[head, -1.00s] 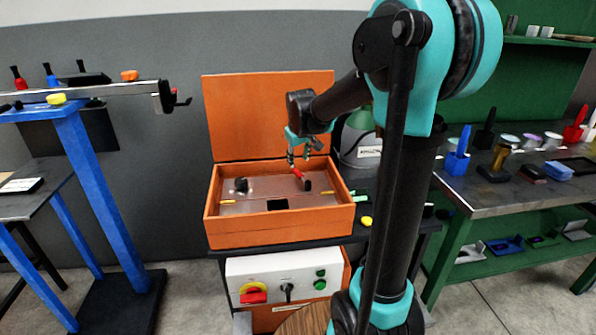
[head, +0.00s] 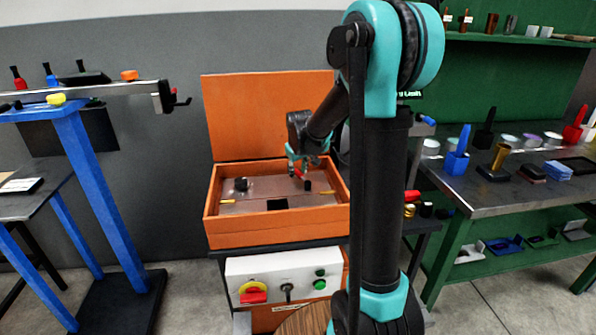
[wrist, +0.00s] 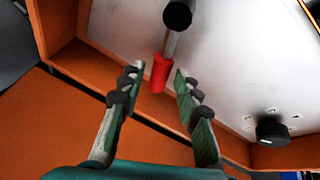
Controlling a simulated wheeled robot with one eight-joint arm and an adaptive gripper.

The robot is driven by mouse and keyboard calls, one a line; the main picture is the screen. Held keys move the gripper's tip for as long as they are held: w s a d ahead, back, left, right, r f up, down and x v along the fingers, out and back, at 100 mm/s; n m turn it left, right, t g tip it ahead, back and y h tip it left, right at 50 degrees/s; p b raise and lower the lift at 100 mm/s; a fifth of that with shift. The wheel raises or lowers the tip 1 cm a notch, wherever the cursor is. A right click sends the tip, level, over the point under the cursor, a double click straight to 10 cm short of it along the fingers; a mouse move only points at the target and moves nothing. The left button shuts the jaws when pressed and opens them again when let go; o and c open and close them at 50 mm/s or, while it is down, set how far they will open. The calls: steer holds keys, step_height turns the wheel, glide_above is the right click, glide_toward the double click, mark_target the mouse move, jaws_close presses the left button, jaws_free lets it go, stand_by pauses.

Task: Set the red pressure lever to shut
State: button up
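The red pressure lever (head: 299,173) sits on the grey panel inside the orange box (head: 278,231). In the wrist view its red grip (wrist: 160,74) is on a metal rod running up to a black hub (wrist: 177,14). My gripper (wrist: 155,78) is open, with one finger to each side of the red grip's end. A gap shows on both sides, wider on the left. In the head view my gripper (head: 297,164) is down at the lever and partly covers it. I cannot tell the height of the fingertips over the panel.
The box's raised orange lid (head: 265,115) stands behind. A black knob (head: 240,184) is on the panel's left, also in the wrist view (wrist: 272,132). Below is a white control box (head: 275,268). A blue stand (head: 85,175) is left, a green workbench (head: 445,250) right.

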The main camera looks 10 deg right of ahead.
jaws_close()
steer(key=shift+a, duration=0.1)
steer(key=n, duration=0.1)
steer(key=s+a+n+y, duration=0.1)
steer(key=n, duration=0.1)
steer(key=shift+a, duration=0.15)
steer(key=n, duration=0.1)
steer(key=s+a+n+y, duration=0.1)
steer(key=n, duration=0.2)
steer(key=shift+s+a+g+y, duration=0.15)
steer(key=shift+s+g+y, duration=0.15)
steer(key=shift+y, duration=0.1)
steer(key=n, duration=0.1)
steer(key=s+n+g+y, duration=0.1)
steer(key=n, duration=0.1)
steer(key=shift+s+a+n, duration=0.3)
steer(key=shift+a, duration=0.05)
steer(key=shift+s+a+n+g+y, duration=0.1)
steer(key=shift+s+n+g+y, duration=0.3)
steer(key=shift+n, duration=0.45)
steer(key=shift+s+n+g+y, duration=0.2)
steer(key=shift+s+n, duration=0.35)
steer(key=shift+n, duration=0.3)
steer(key=shift+s, duration=0.1)
